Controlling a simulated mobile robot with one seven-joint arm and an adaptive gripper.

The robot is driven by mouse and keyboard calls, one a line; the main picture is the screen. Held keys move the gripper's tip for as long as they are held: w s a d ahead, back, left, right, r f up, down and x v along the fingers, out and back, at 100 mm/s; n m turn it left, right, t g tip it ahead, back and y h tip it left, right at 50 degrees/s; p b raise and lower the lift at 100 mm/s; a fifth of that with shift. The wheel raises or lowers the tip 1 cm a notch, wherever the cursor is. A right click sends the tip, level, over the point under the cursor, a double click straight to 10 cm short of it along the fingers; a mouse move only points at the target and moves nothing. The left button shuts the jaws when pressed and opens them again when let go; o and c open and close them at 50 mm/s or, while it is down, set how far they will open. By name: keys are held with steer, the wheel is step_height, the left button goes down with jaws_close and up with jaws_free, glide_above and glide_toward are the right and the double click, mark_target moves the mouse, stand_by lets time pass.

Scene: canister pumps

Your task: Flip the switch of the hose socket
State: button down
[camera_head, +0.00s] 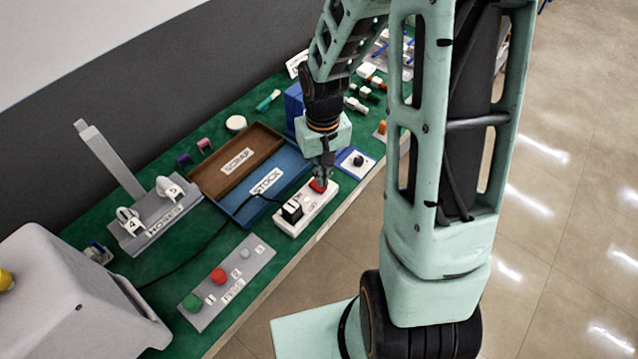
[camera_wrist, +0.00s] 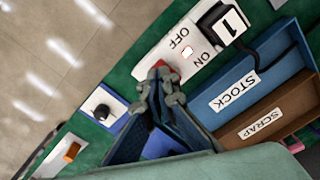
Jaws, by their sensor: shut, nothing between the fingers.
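The white socket strip (camera_head: 312,210) lies near the front edge of the green table, and it also shows in the wrist view (camera_wrist: 147,66). A black plug with a white "1" label (camera_head: 291,210) sits in its near end. A red switch (camera_head: 318,185) is toward its other end. In the head view my gripper (camera_head: 322,180) partly covers that end.
A blue STOCK tray (camera_head: 243,212) and brown SCRAP tray (camera_head: 207,177) lie behind the strip. A blue-edged plate with a black knob (camera_head: 357,161) is beside it. A button panel (camera_head: 243,262) stands nearer, and a black cable runs across the table.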

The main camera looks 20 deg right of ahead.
steer(key=shift+f+b, duration=0.85)
steer(key=shift+f, duration=0.2)
stand_by(0.4)
steer(key=shift+r, duration=0.1)
steer(key=shift+r+p, duration=2.85)
steer(key=shift+r, duration=0.65)
steer(key=shift+f, duration=0.1)
